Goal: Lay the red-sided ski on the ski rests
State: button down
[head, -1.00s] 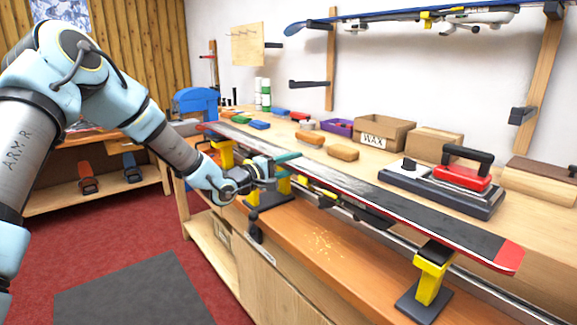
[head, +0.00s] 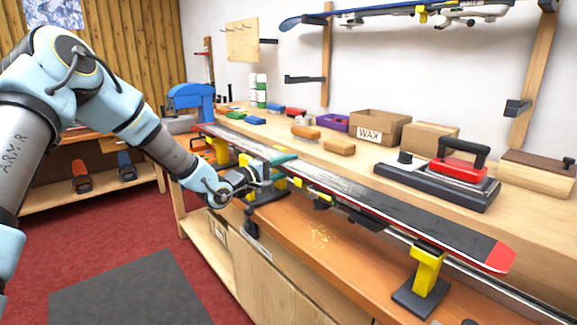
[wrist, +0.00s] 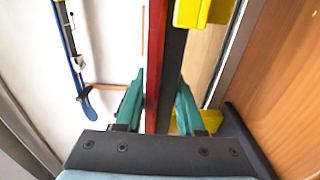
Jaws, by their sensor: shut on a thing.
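The red-sided ski (head: 370,203) stretches across the bench in the head view, its dark face up and its red tip at the right. My gripper (head: 279,170) is shut on the ski left of its middle. In the wrist view the ski (wrist: 163,60) runs between the two teal fingers (wrist: 160,103). The yellow ski rests stand below it. The right rest (head: 427,270) is directly under the tip part, and the nearer-left rest (head: 266,192) is partly hidden by my gripper. I cannot tell whether the ski touches the rests.
A red waxing iron (head: 459,165) on a dark base, a WAX box (head: 377,130) and small coloured blocks lie on the bench behind the ski. A blue ski (head: 375,13) hangs on wall brackets above. The bench front (head: 330,243) is mostly clear.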

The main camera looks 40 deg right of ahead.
dwell(0.4)
jog(key=shift+c, duration=2.2)
grip_release()
jog(key=shift+f, duration=0.1)
jog(key=shift+a+f, duration=0.1)
jog(key=shift+f, duration=0.1)
jog(key=w+a+f+t+y, duration=0.2)
jog(key=w+a+y, duration=0.2)
jog(key=a, duration=0.8)
jog(key=w+a+f+m+t+y, duration=0.15)
jog(key=w+a+y, duration=0.25)
jog(key=a, duration=0.9)
jog(key=w+a+f+t+y, duration=0.1)
jog(key=w+a+t+y, duration=0.25)
jog(key=a, duration=0.85)
jog(key=s+a+r+g+y+p, duration=0.1)
jog(key=s+a+r+g+y, duration=0.1)
jog(key=s+a, duration=0.5)
jog(key=s+a+r+g+y+p, duration=0.1)
jog(key=s+a, duration=0.6)
jog(key=a, duration=0.8)
jog(key=r+g+y, duration=0.1)
jog(key=g+y, duration=0.1)
jog(key=y, duration=0.1)
jog(key=shift+p, duration=0.4)
